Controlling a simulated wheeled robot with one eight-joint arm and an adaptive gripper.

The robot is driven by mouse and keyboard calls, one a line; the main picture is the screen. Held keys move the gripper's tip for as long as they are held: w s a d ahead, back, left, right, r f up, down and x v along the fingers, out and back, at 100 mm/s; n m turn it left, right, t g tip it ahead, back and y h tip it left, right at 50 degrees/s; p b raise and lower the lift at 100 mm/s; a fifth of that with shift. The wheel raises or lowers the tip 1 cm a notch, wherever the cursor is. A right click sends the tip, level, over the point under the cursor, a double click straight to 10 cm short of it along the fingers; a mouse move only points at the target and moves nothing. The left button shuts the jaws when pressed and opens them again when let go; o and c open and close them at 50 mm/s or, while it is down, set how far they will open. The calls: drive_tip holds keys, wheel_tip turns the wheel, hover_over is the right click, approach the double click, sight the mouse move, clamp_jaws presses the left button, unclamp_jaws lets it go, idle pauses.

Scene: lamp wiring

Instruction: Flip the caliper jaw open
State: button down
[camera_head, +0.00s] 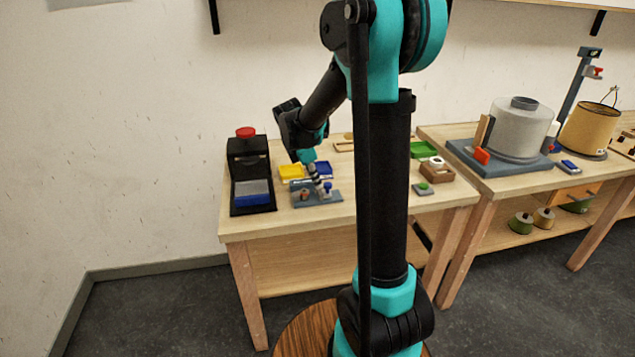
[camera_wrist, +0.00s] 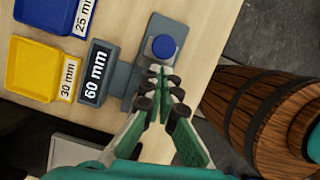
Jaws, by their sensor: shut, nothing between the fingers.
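The caliper appears to be the grey-blue fixture (camera_head: 332,199) on the left workbench; it also shows in the wrist view (camera_wrist: 153,26). A round blue knob (camera_wrist: 164,47) sits on its plate. A dark "60 mm" label (camera_wrist: 95,64) faces the camera beside it. My gripper (camera_wrist: 160,80) is shut and empty, its fingertips over the fixture close to the blue knob. Whether they touch the fixture I cannot tell. In the head view my gripper (camera_head: 317,180) is small above the fixture. The fingers hide part of it, and the jaw's position is unclear.
A yellow bin (camera_wrist: 33,70) labelled 30 mm and a blue bin (camera_wrist: 48,12) labelled 25 mm stand beside the fixture. A black device with a red button (camera_head: 246,132) stands left. A green tray (camera_head: 423,149) and a wooden box (camera_head: 437,173) stand right.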

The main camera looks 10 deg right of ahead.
sight(306, 193)
drive_tip(key=a, duration=0.3)
drive_tip(key=shift+s+a+r, duration=0.2)
drive_tip(key=shift+r, duration=0.15)
drive_tip(key=v, duration=0.9)
drive_tip(key=shift+r, duration=0.35)
drive_tip(key=s+d+f+m+t+y, duration=0.1)
drive_tip(key=s+d+f+m, duration=0.2)
drive_tip(key=s+f+m, duration=0.4)
drive_tip(key=s+d+f+m+t+y, duration=0.2)
drive_tip(key=s+f+m, duration=0.6)
drive_tip(key=s+m, duration=0.4)
drive_tip(key=s+d, duration=0.1)
drive_tip(key=s, duration=0.2)
drive_tip(key=shift+f+m+t+y, duration=0.25)
drive_tip(key=shift+m+t+y, duration=0.05)
drive_tip(key=shift+m, duration=0.1)
